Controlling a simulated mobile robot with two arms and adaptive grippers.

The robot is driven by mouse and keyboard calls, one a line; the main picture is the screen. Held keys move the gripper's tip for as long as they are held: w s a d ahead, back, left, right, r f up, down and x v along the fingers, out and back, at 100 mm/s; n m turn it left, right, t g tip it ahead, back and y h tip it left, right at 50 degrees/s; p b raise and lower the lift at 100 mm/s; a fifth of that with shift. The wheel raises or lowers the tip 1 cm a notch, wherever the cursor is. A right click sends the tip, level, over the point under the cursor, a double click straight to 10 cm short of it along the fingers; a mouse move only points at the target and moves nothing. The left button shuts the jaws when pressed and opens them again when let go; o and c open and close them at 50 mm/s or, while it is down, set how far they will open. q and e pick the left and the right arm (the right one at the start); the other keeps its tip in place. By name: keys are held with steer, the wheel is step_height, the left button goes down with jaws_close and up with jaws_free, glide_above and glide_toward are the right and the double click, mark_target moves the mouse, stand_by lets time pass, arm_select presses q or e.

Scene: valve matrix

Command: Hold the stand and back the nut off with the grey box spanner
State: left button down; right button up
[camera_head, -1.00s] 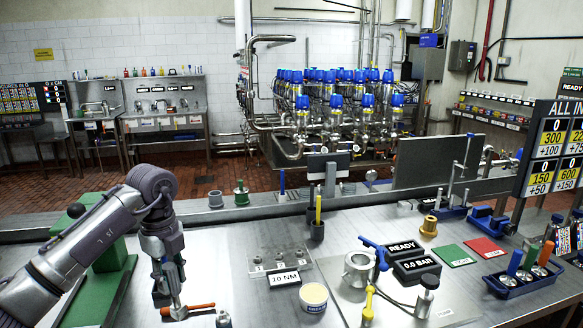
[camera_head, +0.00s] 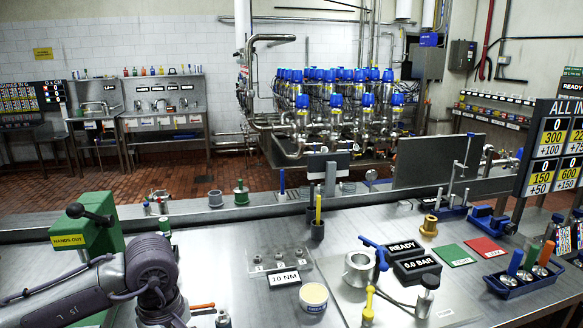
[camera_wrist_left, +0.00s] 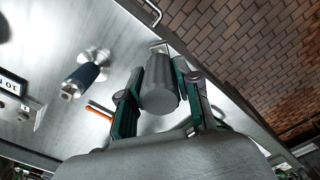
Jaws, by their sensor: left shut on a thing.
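My left gripper is hidden behind my arm in the head view. In the left wrist view the left gripper (camera_wrist_left: 160,92) has its green-padded fingers shut on a grey cylinder (camera_wrist_left: 160,98). I cannot tell whether this cylinder is part of the stand or the grey box spanner. An orange handle (camera_wrist_left: 99,111) shows beside the left finger; it also shows in the head view (camera_head: 203,307), partly behind my arm. A dark blue-gripped metal piece (camera_wrist_left: 84,76) stands apart to the left. No nut can be made out. My right gripper is not in view.
A green press marked HANDS OUT (camera_head: 86,234) stands at the left, close to my arm. A clear plate (camera_head: 280,260) with a 10 NM sign (camera_head: 285,279) and a cream tub (camera_head: 314,297) are to the right.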

arm_select(q)
steer(key=s+d+f+m, duration=0.1)
steer(key=s+f+m, duration=0.1)
steer(key=s+m, duration=0.6)
steer(key=m, duration=0.5)
steer(key=shift+s+d+f+m, duration=0.15)
steer(key=shift+s+f+m, duration=0.1)
steer(key=shift+m, duration=0.15)
